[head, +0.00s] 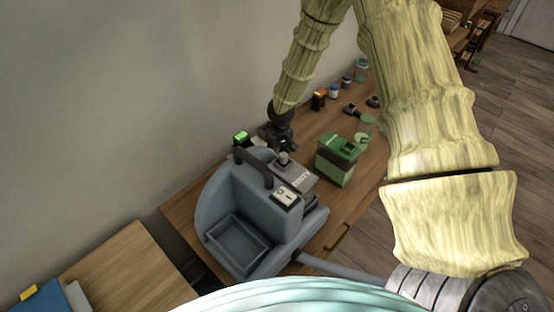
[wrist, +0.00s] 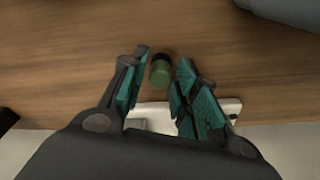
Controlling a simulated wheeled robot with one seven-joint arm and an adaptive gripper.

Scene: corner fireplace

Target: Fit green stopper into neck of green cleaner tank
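The green cleaner tank (head: 337,168) stands on the wooden table in the head view, with a darker green top. My gripper (head: 284,147) is to its left, behind the grey machine, pointing down. In the wrist view, my gripper (wrist: 163,62) is open, its teal-padded fingers apart. The green stopper (wrist: 160,72) shows between them, above the wood surface or on it; its height relative to the fingertips is hard to tell. A gap shows on its right side, and it looks unheld. I cannot make out the stopper in the head view.
A large grey machine (head: 232,208) fills the near table. A black box with a lit green top (head: 242,138) is by the wall. A clear jar (head: 364,131), an orange-lit box (head: 319,99) and small jars stand farther back. A white object (wrist: 158,112) lies below the fingers.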

